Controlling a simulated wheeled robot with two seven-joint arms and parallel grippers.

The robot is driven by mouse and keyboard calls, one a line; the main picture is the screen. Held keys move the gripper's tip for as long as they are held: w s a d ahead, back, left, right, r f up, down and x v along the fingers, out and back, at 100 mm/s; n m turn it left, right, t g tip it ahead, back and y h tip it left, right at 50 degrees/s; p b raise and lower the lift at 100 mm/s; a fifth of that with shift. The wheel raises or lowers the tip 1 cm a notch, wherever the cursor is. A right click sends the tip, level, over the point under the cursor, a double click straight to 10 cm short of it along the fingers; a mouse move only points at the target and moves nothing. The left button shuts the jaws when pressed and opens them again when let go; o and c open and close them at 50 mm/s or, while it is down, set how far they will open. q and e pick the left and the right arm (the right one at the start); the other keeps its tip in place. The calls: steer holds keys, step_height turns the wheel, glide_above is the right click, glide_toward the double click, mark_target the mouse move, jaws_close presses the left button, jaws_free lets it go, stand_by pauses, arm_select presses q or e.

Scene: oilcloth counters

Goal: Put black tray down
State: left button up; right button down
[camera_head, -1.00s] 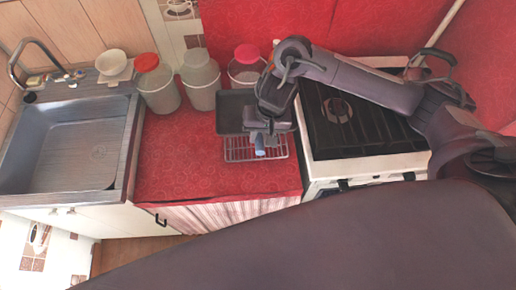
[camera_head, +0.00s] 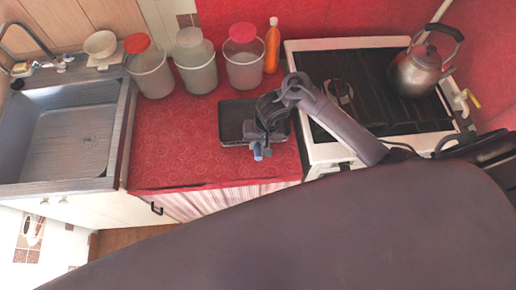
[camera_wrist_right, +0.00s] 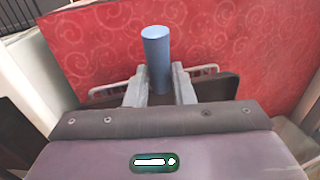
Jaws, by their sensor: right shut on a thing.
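The black tray (camera_head: 231,125) is a shallow rectangle over the front right of the red counter, near the stove. My right gripper (camera_head: 257,149) is at its front side. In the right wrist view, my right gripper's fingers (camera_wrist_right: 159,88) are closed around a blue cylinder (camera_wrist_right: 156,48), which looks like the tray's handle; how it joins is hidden. Whether the tray touches the rack cannot be told. My left gripper is not in view.
A stove (camera_head: 395,95) with a kettle (camera_head: 420,72) is right; a sink (camera_head: 70,140) is left. The counter's left front is clear.

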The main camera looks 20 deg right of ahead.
step_height(320, 180, down, 3)
steer(key=shift+f+b, duration=0.1)
steer(key=shift+b, duration=0.25)
steer(key=c, duration=1.2)
jaws_free()
steer(key=shift+s, duration=0.1)
steer(key=shift+c, duration=0.2)
step_height(320, 180, up, 12)
steer(key=d+p, duration=0.2)
steer(key=p, duration=0.3)
steer(key=shift+s, duration=0.35)
steer(key=shift+f, duration=0.15)
